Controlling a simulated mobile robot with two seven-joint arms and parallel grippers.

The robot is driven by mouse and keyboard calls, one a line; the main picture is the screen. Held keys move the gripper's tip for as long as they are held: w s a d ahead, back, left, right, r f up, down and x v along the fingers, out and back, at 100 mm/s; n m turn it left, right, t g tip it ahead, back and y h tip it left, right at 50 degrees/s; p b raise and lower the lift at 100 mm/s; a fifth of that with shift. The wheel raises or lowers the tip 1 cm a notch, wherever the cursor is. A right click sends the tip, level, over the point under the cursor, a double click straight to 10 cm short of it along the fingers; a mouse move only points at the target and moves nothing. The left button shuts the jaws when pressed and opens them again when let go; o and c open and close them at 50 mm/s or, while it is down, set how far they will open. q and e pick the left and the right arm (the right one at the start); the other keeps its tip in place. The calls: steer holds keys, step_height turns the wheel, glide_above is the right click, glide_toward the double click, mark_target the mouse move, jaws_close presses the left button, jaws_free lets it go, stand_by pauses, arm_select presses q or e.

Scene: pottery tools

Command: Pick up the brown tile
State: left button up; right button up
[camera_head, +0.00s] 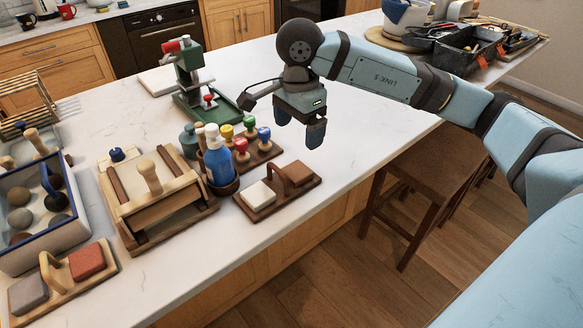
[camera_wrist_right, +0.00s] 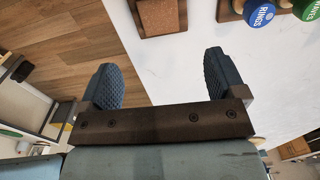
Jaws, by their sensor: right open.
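The brown tile (camera_head: 297,173) lies on the right part of a small dark wooden tray (camera_head: 262,214) with a raised handle, near the counter's front edge. A white tile (camera_head: 258,195) lies on the same tray, left of the handle. In the right wrist view the brown tile (camera_wrist_right: 162,16) shows at the top, beyond the fingertips and cut by the frame edge. My right gripper (camera_head: 300,127) is open and empty, in the air above the counter, apart from the tile. Its two fingers (camera_wrist_right: 161,80) show spread in the wrist view. My left gripper is not in view.
Colored knobbed stamps (camera_head: 264,140) stand just behind the tray, and a blue bottle (camera_head: 218,158) in a holder stands left of it. A green press (camera_head: 193,75) is farther back. The counter (camera_head: 345,140) right of the tray is clear. A stool (camera_head: 425,185) stands below.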

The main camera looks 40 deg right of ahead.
glide_above(297, 170)
steer(key=f, duration=0.4)
steer(key=shift+s+f, duration=0.25)
steer(key=shift+f, duration=0.15)
steer(key=shift+w+f, duration=0.2)
steer(key=shift+f, duration=2.85)
steer(key=shift+a, duration=0.1)
steer(key=c, duration=1)
